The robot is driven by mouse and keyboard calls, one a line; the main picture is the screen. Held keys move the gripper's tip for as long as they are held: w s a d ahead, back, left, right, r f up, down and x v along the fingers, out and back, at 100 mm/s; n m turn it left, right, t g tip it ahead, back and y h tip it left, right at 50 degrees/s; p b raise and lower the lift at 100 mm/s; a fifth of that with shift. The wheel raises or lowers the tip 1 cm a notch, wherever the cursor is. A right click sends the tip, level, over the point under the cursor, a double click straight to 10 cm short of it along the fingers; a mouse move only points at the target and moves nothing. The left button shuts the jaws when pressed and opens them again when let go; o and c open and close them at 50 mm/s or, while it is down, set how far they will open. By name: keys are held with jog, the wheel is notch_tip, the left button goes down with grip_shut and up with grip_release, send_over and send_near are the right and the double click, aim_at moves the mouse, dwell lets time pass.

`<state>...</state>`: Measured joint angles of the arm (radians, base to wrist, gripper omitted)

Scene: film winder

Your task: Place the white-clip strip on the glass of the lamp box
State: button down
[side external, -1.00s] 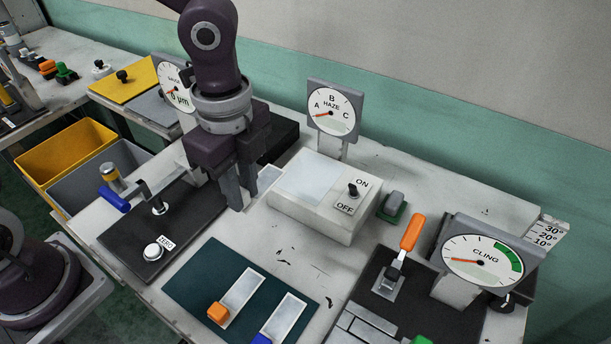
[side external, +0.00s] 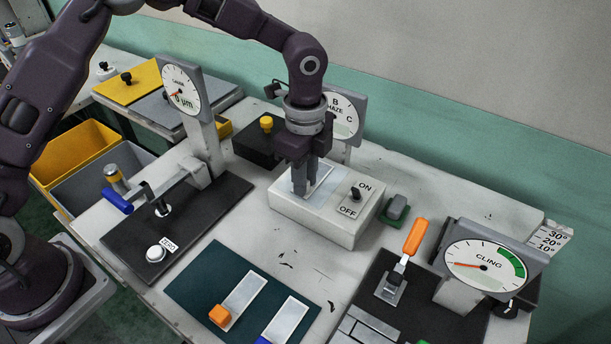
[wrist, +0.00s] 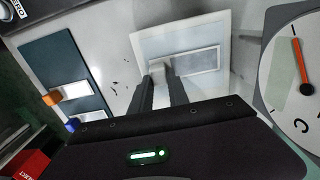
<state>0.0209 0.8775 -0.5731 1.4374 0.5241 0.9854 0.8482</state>
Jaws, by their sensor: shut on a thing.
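My gripper (side external: 302,190) is shut on the white clip (wrist: 158,66) of a strip, and its fingers point down over the lamp box (side external: 345,230). The strip (wrist: 197,61) is a grey panel with a pale border. It extends to the right from the fingers in the wrist view, over the pale glass (wrist: 180,36) of the lamp box. In the side view the fingers hide the clip and part of the glass. I cannot tell whether the strip touches the glass or hovers just above it.
The ON/OFF switch (side external: 355,193) stands right of the glass. The haze dial (side external: 345,112) rises close behind my gripper. A teal mat (side external: 190,283) holds an orange-clip strip (side external: 243,298) and a blue-clip strip (side external: 287,322). The cling gauge (side external: 485,266) is at right.

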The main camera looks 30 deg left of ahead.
jog(key=shift+f, duration=0.1)
jog(key=c, duration=1.3)
grip_release()
jog(key=shift+o, duration=0.2)
jog(key=s+a+r+n+t, duration=0.1)
jog(key=s+a+r+n, duration=0.1)
jog(key=r, duration=0.7)
jog(key=s+a+r+n, duration=0.1)
jog(key=s+a+r, duration=0.15)
jog(key=r, duration=0.65)
jog(key=s+a+n+t, duration=0.1)
jog(key=s+a+n, duration=0.2)
jog(key=s+n, duration=0.2)
jog(key=s+a+r+n+t, duration=0.1)
jog(key=s+a+n+t, duration=0.1)
jog(key=s+n, duration=0.3)
jog(key=s+a+n+t, duration=0.1)
jog(key=s+a+n, duration=0.3)
jog(key=s, duration=0.8)
jog(key=shift+a+r+n+t, duration=0.25)
jog(key=shift+a+n+t, duration=0.05)
jog(key=shift+n, duration=0.2)
